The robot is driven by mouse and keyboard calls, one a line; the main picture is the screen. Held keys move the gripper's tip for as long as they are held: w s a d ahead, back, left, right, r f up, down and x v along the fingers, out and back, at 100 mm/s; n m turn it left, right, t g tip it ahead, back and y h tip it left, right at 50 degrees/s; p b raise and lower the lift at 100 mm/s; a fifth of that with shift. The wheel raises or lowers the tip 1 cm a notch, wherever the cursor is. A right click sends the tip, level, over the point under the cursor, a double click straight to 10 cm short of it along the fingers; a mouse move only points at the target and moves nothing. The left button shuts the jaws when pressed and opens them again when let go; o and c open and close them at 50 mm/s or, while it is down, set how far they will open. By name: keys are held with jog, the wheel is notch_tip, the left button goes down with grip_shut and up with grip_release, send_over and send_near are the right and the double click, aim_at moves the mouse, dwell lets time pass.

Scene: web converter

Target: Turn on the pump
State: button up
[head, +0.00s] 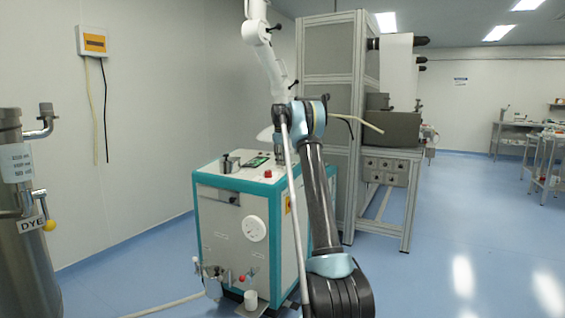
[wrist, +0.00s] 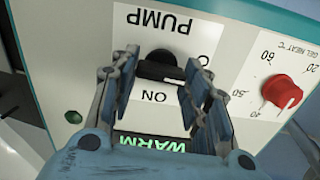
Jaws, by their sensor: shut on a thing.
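The pump switch (wrist: 160,68) is black and sits on a white panel marked PUMP (wrist: 160,20), upside down in the wrist view. An ON mark (wrist: 155,97) shows on the white part beside it. My gripper (wrist: 163,62) has one finger on each side of the switch and is shut on it. The contact faces are partly hidden by the fingers.
A red GEL HEAT knob (wrist: 281,92) is right of the gripper. A green WARM display (wrist: 151,143) lies between the fingers' bases. A metal pot (head: 230,163) stands on the cabinet top. A steel DYE tank (head: 28,250) is at left. Blue floor is open at right.

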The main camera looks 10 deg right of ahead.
jog(key=m, duration=0.4)
jog(key=shift+w+d+m, duration=0.1)
jog(key=shift+w+m, duration=0.05)
jog(key=shift+m, duration=0.15)
jog(key=m, duration=0.4)
jog(key=shift+m, duration=0.3)
jog(key=m, duration=0.4)
jog(key=shift+m, duration=2.1)
jog(key=o, duration=1.1)
jog(key=shift+c, duration=0.2)
